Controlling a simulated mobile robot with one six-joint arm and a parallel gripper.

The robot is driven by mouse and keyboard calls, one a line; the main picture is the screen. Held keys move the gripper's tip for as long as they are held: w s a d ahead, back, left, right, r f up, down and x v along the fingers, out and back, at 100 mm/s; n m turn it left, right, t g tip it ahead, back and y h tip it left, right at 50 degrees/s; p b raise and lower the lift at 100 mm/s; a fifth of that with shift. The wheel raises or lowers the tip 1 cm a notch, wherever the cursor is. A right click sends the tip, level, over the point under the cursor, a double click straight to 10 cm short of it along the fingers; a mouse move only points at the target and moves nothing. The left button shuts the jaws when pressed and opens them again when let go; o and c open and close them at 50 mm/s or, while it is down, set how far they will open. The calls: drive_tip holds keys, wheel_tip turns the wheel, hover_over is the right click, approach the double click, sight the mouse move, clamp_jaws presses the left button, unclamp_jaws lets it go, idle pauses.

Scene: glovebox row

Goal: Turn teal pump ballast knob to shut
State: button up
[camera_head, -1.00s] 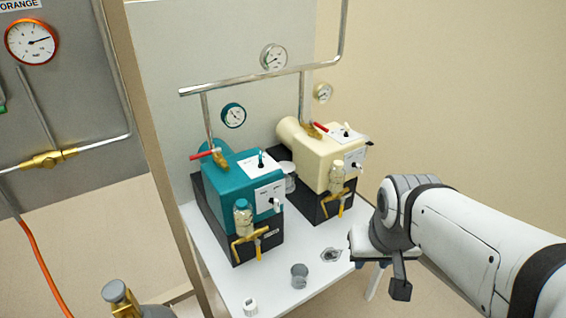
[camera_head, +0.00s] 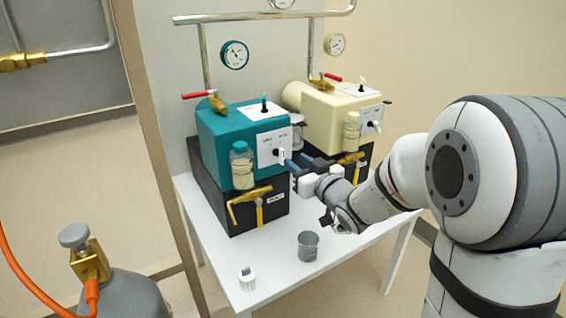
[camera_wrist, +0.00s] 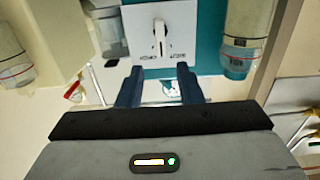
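The teal pump (camera_head: 225,130) stands on a black base on the white table. Its front has a white label plate (camera_head: 262,148) with a pale knob (camera_head: 280,153), which also shows in the wrist view (camera_wrist: 159,36) with its bar roughly vertical there. A small stem (camera_head: 264,104) stands on the pump's top plate.
A clear bottle (camera_head: 241,168) and a brass valve (camera_head: 256,200) are on the teal pump's front. The cream pump (camera_head: 325,118) stands close on the right. A grey cup (camera_head: 308,246) and a white fitting (camera_head: 247,279) are on the table front. A gas cylinder (camera_head: 120,295) is at lower left.

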sight(283, 152)
drive_tip(key=b+x, duration=0.1)
drive_tip(key=x, duration=0.7)
drive_tip(key=shift+s, duration=0.1)
clamp_jaws()
drive_tip(key=shift+a, duration=0.15)
